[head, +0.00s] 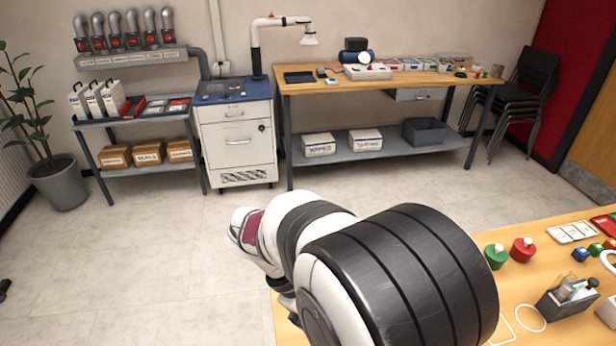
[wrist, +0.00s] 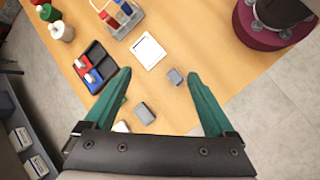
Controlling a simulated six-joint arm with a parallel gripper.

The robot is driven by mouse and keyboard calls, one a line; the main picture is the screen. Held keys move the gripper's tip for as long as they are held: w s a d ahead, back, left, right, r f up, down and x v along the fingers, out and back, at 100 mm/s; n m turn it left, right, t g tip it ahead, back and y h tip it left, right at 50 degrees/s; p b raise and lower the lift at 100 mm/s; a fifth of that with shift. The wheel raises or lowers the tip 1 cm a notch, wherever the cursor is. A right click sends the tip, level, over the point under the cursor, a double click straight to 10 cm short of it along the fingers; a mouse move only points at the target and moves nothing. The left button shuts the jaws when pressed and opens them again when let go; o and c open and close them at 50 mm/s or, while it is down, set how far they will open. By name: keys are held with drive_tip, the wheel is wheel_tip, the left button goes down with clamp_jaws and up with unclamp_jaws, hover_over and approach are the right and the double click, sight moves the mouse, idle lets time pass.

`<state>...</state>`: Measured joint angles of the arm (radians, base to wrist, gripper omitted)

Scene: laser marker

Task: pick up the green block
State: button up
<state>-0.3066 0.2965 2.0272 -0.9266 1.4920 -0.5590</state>
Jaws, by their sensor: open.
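My gripper (wrist: 159,76) shows in the wrist view with its two teal fingers spread wide and nothing held. A small grey block (wrist: 175,76) lies on the wooden table near the right fingertip in the picture. A second grey block (wrist: 145,112) lies between the fingers, lower in the picture. I cannot clearly make out a green block in either view. In the head view a small green piece (head: 596,250) stands at the right beside a small blue piece (head: 580,254); its shape is too small to tell.
A black tray (wrist: 96,53) with red and blue pieces, a white card (wrist: 148,51) and a tube rack (wrist: 115,32) share the table (wrist: 210,72). Bottles stand at its upper left. A grey holder (head: 566,298) stands at right in the head view.

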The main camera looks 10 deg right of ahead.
drive_tip(key=w+a+f+n+t+h, duration=0.2)
drive_tip(key=w+a+f+n+h, duration=0.1)
drive_tip(key=w+f+n, duration=0.25)
drive_tip(key=w+a+f+n+t+h, duration=0.2)
drive_tip(key=w+f+n+t, duration=0.1)
drive_tip(key=w+f+n, duration=0.3)
drive_tip(key=shift+n, duration=0.35)
drive_tip(key=x, duration=0.5)
drive_tip(key=w+x, duration=0.1)
drive_tip(key=x, duration=0.9)
drive_tip(key=shift+w+d+r, duration=0.15)
drive_tip(key=shift+w+d, duration=0.05)
drive_tip(key=shift+d, duration=0.05)
clamp_jaws()
